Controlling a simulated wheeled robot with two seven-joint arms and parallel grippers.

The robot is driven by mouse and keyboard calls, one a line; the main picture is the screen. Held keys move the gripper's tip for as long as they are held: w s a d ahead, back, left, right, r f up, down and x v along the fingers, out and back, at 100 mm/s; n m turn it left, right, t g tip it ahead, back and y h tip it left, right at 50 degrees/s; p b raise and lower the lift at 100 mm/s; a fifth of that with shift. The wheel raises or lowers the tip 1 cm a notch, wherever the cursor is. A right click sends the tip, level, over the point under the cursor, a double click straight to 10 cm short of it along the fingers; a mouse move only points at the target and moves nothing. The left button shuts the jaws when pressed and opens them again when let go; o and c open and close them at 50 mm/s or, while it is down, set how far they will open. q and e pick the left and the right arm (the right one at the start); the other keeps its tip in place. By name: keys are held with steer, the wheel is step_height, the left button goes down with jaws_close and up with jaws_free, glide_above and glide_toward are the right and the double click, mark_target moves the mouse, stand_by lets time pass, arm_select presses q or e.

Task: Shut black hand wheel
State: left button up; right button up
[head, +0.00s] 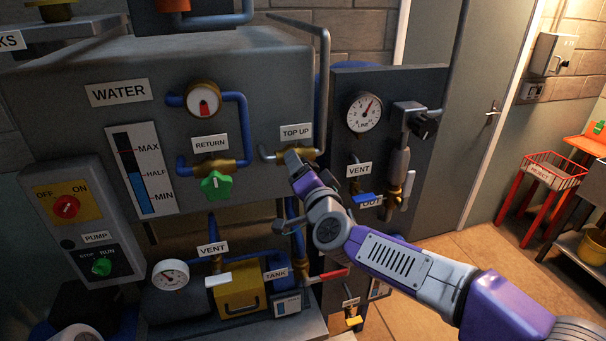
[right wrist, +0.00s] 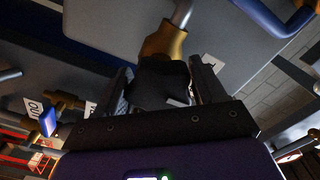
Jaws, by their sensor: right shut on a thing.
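The black hand wheel (right wrist: 160,80) shows in the right wrist view, between the two fingers of my right gripper (right wrist: 162,88), on a brass valve body (right wrist: 163,42). In the head view my right gripper (head: 298,162) is at the brass valve under the TOP UP label (head: 296,132). There the gripper hides the wheel. My right gripper is shut on the wheel. How far the wheel is turned cannot be told. My left gripper is not in view.
A green wheel (head: 216,185) sits left on the RETURN valve. A vertical pipe (head: 324,90) stands just right of my gripper. A dark panel with a gauge (head: 364,112) and a blue lever (head: 367,200) is further right. Open floor (head: 450,255) lies at the right.

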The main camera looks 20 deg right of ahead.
stand_by(0.5)
steer(key=o, duration=1)
steer(key=shift+c, duration=0.2)
steer(key=s, duration=0.7)
steer(key=shift+s+d+p, duration=0.15)
steer(key=shift+s+p, duration=0.15)
steer(key=shift+p, duration=0.05)
